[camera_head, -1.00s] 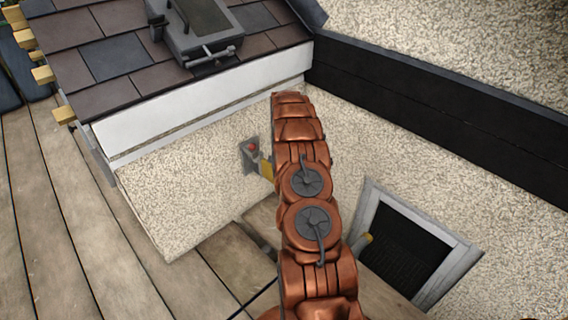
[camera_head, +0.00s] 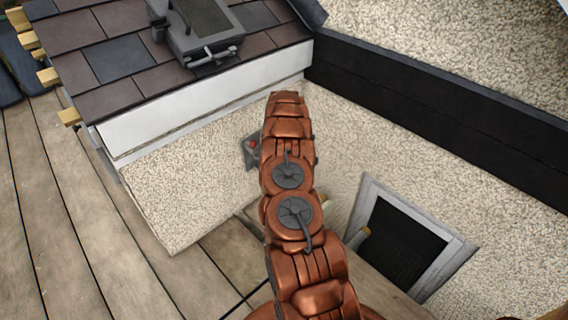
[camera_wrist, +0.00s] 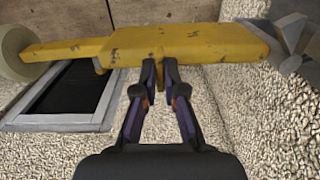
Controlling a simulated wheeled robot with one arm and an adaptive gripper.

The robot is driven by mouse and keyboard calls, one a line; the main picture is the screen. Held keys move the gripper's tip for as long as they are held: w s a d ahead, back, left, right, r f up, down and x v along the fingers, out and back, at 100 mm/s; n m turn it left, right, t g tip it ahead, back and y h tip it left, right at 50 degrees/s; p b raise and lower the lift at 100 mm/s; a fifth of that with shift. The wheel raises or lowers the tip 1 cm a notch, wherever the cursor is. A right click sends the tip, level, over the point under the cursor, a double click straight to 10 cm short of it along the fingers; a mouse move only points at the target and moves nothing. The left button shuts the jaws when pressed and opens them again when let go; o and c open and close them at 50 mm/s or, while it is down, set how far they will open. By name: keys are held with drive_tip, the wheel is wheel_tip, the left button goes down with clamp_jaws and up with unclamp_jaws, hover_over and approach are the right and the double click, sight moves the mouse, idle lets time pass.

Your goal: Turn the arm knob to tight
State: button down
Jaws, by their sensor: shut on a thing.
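The arm knob appears as a worn yellow bar (camera_wrist: 190,43) across the top of the wrist view. Its right end meets a grey metal bracket (camera_wrist: 290,35), and its thin left end reaches a pale round piece (camera_wrist: 12,52). My gripper (camera_wrist: 160,72) has its two fingers close together on the bar's lower edge, near its middle. In the head view a grey wall plate with a red spot (camera_head: 251,150) shows beside my copper arm. My arm hides the gripper and most of the bar there. I see no tight marking.
A dark opening with a grey frame (camera_head: 455,262) is in the pebbled wall at the right. A tiled roof (camera_head: 115,55) with a grey hatch (camera_head: 200,25) lies at the upper left. Wooden decking (camera_head: 60,220) is clear at the left.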

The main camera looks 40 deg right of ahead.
drive_tip(key=c, duration=1.3)
unclamp_jaws()
drive_tip(key=shift+o, duration=0.2)
wheel_tip(320, 180, up, 12)
